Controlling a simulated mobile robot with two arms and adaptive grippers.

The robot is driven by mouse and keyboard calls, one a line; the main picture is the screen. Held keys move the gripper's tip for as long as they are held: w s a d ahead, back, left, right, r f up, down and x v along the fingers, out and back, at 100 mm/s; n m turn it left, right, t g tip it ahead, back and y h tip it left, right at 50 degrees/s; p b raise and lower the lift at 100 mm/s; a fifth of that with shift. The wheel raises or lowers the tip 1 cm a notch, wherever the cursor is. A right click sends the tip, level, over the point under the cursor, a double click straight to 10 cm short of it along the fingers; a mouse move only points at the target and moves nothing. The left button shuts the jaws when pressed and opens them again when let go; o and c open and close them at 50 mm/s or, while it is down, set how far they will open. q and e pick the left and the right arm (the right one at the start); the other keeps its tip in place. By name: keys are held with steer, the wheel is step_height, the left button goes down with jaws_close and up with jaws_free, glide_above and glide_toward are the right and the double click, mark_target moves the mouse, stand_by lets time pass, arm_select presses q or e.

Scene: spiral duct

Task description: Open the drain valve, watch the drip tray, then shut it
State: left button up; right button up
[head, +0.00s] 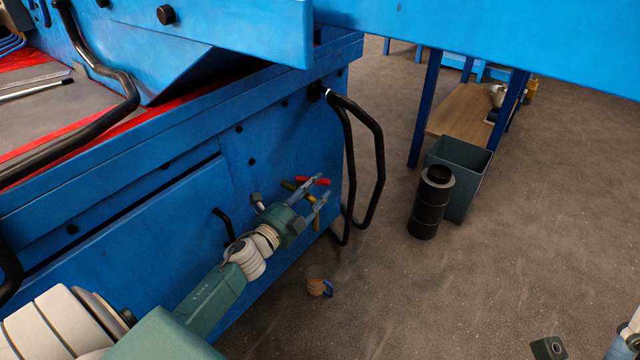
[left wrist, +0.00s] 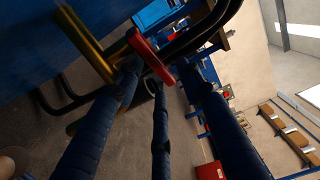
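The drain valve is a brass fitting (head: 308,198) low on the blue machine's end, with a red lever (head: 320,181). In the left wrist view the red lever (left wrist: 150,57) crosses in front of the fingertips, beside a brass pipe (left wrist: 85,45). My left gripper (head: 313,190) is at the valve, its fingers spread apart around the lever's end. Whether a finger touches the lever I cannot tell. I cannot make out a drip tray. A small tan cup-like thing with a blue handle (head: 318,287) is on the floor below the valve.
The blue machine (head: 130,225) fills the left, with a black bent handrail (head: 378,160) close beyond the valve. A dark bin (head: 466,180) and a black cylinder (head: 430,205) stand right of it, near a wooden-shelved bench (head: 460,110).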

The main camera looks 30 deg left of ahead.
arm_select(q)
steer(key=s, duration=0.4)
steer(key=shift+s, duration=0.25)
